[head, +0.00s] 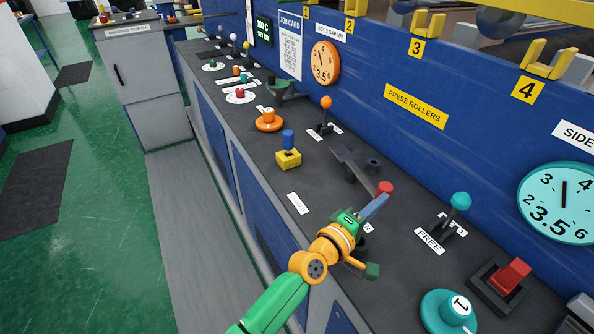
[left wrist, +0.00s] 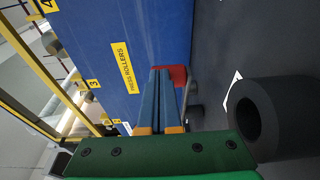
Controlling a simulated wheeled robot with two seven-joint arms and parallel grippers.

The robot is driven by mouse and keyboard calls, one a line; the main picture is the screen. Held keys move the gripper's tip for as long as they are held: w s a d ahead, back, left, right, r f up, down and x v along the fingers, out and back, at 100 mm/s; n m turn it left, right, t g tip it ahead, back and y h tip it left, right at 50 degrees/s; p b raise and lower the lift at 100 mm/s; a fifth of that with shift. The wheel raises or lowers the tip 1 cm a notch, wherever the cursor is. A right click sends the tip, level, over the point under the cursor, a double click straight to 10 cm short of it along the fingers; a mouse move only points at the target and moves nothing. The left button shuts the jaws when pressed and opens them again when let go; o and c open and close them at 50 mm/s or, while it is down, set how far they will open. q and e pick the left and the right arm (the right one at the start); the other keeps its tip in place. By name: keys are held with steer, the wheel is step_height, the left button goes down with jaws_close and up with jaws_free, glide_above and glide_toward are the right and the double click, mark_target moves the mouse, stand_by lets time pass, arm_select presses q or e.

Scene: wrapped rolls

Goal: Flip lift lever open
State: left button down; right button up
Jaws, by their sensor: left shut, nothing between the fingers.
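A dark grey flat lever (head: 353,163) with a red knob (head: 385,188) lies low over the dark counter, and I take it as the lift lever, though no readable label confirms this. My left gripper (head: 384,198) is shut and empty, with its blue fingertips right at the red knob. In the left wrist view the shut blue fingers (left wrist: 161,72) overlap the red knob (left wrist: 179,74), which shows just behind and right of the tips. I cannot tell whether they touch. My right gripper is not in view.
An orange-knobbed lever (head: 326,102) and a yellow block with a blue knob (head: 288,155) stand farther back. A teal-knobbed lever (head: 460,201) marked FREE and a red rocker switch (head: 513,275) stand to the right. The blue wall (head: 400,125) rises behind the counter.

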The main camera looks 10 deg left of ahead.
arm_select(q)
steer(key=shift+d+r, duration=0.1)
steer(key=shift+r, duration=0.45)
steer(key=shift+s+f+p, duration=0.2)
steer(key=shift+s+p, duration=0.15)
steer(key=shift+s, duration=0.1)
steer(key=v, duration=0.6)
steer(key=shift+a+f, duration=0.3)
steer(key=shift+a, duration=0.2)
steer(key=shift+d, duration=0.1)
steer(key=shift+d, duration=0.1)
